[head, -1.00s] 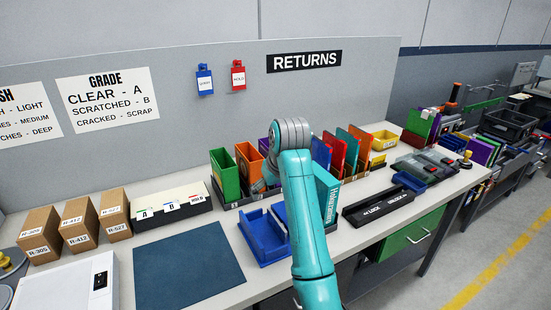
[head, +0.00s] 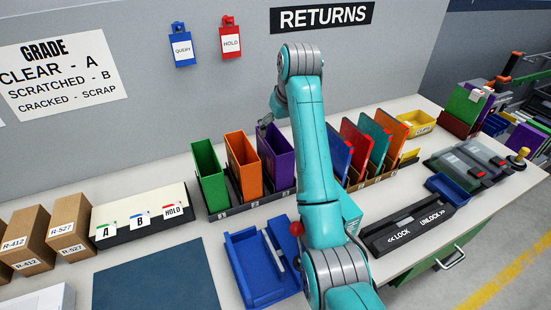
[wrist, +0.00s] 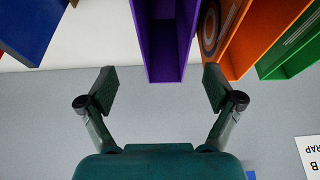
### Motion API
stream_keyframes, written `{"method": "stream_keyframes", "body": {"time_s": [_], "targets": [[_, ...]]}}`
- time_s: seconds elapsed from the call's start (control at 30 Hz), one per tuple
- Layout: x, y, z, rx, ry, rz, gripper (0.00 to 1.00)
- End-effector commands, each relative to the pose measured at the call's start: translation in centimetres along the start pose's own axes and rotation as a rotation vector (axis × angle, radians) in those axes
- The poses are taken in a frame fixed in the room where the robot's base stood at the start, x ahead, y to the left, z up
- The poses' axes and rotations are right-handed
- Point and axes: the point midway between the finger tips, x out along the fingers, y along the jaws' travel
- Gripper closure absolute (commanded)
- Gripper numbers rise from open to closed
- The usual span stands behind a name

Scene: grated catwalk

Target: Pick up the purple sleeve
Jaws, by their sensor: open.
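The purple sleeve (head: 281,158) stands upright and open-topped in the dark rack, at the right end beside the orange sleeve (head: 243,163) and the green sleeve (head: 209,175). My gripper (head: 267,124) is open and empty at the purple sleeve's upper back side, partly hidden behind my arm in the head view. In the wrist view, the purple sleeve (wrist: 165,55) lies ahead, between the lines of the two spread fingers (wrist: 162,88). The right fingertip is close to the orange sleeve (wrist: 238,45); I cannot tell if they touch.
Blue, red, teal and orange sleeves (head: 374,142) stand in another rack right of my arm. A blue tray (head: 250,262) lies in front. The black lock bar (head: 420,222) is at the bench's front edge. The grey wall panel rises behind the racks.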

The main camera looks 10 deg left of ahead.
Motion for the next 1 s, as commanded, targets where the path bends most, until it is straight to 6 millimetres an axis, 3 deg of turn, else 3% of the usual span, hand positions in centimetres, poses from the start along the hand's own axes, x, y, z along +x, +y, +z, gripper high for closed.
{"method": "stream_keyframes", "body": {"time_s": [0.1, 0.37, 0.7, 1.0], "targets": [[1.8, 0.0, 0.1, 0.0, -0.003, -0.001, 0.09], [3.6, -0.1, 0.0, 0.0, -0.001, 0.0, 0.09], [7.8, -0.7, 0.1, 0.001, -0.002, 0.0, 0.09], [8.4, -0.6, 0.0, 0.0, 0.001, 0.0, 0.09]]}}
